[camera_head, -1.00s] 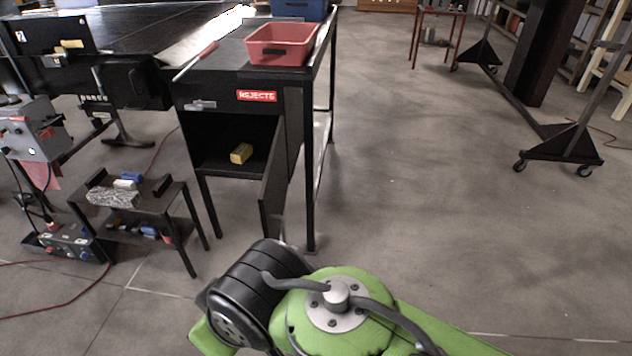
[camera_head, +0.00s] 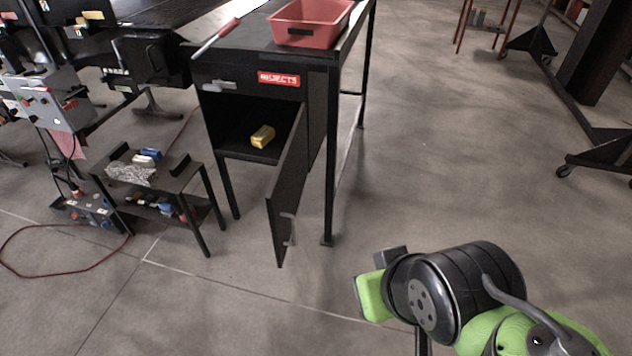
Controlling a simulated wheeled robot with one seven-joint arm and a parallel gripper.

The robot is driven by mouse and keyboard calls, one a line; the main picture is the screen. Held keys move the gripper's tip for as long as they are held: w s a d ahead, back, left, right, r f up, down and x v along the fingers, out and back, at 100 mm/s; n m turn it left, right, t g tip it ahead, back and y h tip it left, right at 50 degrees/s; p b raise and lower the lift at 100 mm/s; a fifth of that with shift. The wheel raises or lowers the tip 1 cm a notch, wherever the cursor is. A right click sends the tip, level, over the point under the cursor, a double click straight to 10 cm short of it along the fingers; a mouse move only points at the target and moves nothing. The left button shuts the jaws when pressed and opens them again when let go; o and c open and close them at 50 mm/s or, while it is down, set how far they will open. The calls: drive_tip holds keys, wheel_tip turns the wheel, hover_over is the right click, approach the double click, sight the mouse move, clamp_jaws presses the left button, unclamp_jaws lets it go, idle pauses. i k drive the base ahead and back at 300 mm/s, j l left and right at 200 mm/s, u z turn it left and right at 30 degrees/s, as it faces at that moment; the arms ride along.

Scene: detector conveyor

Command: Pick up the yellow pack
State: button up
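The yellow pack (camera_head: 263,136) lies inside the open black rejects cabinet (camera_head: 232,141), on its floor near the front opening. The cabinet door (camera_head: 287,190) is swung open toward me, with a handle near its lower edge. My green and black arm shows at the lower right, well apart from the cabinet and the pack. My gripper's fingers are not visible in this view.
A red bin (camera_head: 312,24) stands on the table above the cabinet. A low black side table (camera_head: 185,172) with small items stands to the left. A red cable (camera_head: 65,225) lies on the floor at left. The floor right of the cabinet is clear.

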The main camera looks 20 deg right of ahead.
sight(263, 136)
drive_tip(key=i+j+u, duration=0.35)
drive_tip(key=i+j, duration=0.15)
drive_tip(key=i, duration=0.35)
drive_tip(key=i+j+u, duration=0.25)
drive_tip(key=i+u, duration=0.15)
drive_tip(key=i, duration=0.5)
drive_tip(key=i+u, duration=0.35)
drive_tip(key=i, duration=0.6)
